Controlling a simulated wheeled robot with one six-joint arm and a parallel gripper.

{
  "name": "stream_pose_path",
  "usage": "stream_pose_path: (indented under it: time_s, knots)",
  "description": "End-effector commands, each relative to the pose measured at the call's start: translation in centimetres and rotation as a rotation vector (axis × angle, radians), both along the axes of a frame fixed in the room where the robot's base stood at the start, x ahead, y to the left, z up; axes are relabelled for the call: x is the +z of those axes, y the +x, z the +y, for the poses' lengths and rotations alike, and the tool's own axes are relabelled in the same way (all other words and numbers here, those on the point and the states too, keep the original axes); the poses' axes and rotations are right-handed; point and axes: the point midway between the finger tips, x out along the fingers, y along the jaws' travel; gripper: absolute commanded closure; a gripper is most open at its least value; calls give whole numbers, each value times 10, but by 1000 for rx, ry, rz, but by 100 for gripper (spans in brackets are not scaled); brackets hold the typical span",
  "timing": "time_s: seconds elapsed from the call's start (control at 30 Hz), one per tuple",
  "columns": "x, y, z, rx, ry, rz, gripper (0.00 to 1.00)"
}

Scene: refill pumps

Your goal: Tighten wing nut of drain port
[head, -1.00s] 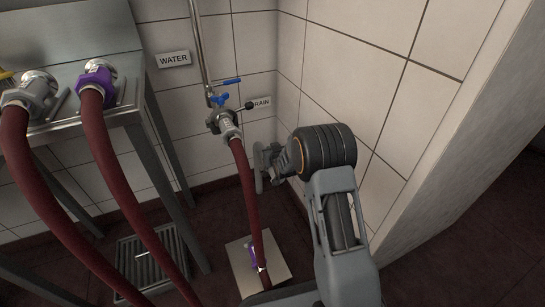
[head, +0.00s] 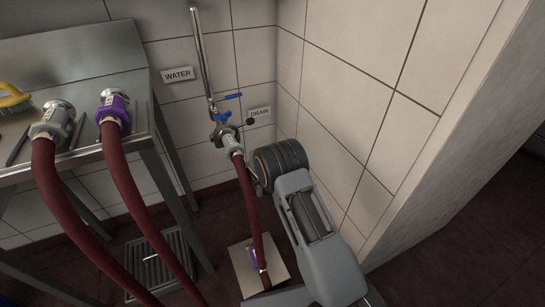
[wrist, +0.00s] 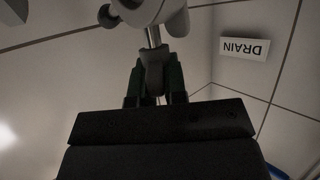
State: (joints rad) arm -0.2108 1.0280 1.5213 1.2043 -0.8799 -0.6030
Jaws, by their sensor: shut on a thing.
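The drain port (head: 222,134) is a grey metal fitting on the wall pipe, with a dark red hose (head: 247,195) hanging from it. In the wrist view, part of the grey fitting (wrist: 150,12) shows at the top, with a thin stem (wrist: 153,37) coming out of it. The grey wing nut (wrist: 153,66) sits at the end of this stem. My gripper (wrist: 155,80) is shut on it, with one dark finger on each side. In the head view, my own wrist hides the jaws and the wing nut just below the port.
A DRAIN sign (head: 260,112) is on the wall right of the port. At left, a steel table (head: 70,65) carries two hose ends, one with a purple collar (head: 112,107), and a yellow brush (head: 14,97). The tiled wall is close at right.

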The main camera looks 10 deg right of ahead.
Motion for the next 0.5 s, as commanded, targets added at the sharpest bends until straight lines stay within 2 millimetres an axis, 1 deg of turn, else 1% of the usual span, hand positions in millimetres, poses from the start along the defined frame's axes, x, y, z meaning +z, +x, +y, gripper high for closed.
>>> stream_pose_path:
  time_s: [0.03, 0.5]
  knots:
    - [-5, -3, 2, -10, 3, 14, 100]
    - [-8, -3, 1, -52, 6, 13, 100]
